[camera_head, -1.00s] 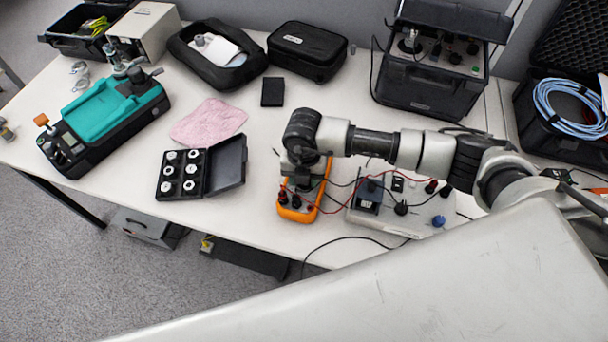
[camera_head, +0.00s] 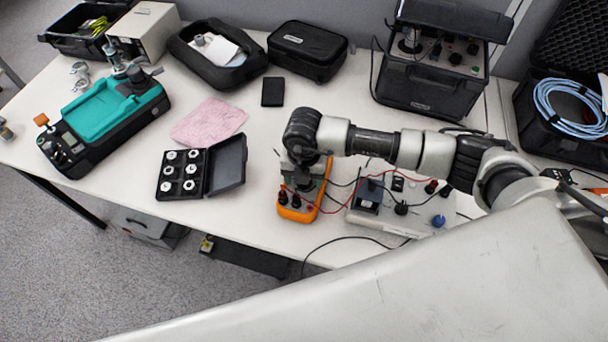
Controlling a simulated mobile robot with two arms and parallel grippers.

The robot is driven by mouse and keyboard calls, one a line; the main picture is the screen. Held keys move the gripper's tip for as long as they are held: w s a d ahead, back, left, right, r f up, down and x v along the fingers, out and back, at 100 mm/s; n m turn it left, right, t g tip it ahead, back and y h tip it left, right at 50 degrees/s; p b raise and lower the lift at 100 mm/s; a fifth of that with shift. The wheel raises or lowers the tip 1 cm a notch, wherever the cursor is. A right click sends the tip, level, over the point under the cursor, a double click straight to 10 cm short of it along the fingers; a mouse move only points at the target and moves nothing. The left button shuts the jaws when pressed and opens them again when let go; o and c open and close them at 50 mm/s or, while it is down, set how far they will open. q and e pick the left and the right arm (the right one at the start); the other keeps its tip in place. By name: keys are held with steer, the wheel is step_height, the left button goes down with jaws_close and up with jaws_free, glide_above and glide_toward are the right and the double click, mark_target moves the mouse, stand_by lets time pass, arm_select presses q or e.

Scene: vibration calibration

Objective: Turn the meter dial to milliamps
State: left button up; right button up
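The orange meter (camera_head: 297,213) lies on the white table near its front edge, with black and red plugs and leads at its near end. My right arm comes in from the right and its wrist is above the meter. My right gripper (camera_head: 302,172) points down over the meter's upper part, where the dial would be. The wrist hides the dial and most of the fingers, so I cannot tell whether the fingers touch the dial or are open. My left gripper is not in view.
A grey control box (camera_head: 400,212) with a blue knob stands right of the meter, joined by leads. An open black case (camera_head: 193,176) of white nuts lies to the left, near a pink cloth (camera_head: 208,122). A teal device (camera_head: 104,112) is farther left.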

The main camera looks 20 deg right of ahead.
step_height(320, 180, up, 11)
steer(key=shift+f+b, duration=0.2)
steer(key=shift+b, duration=0.25)
stand_by(0.4)
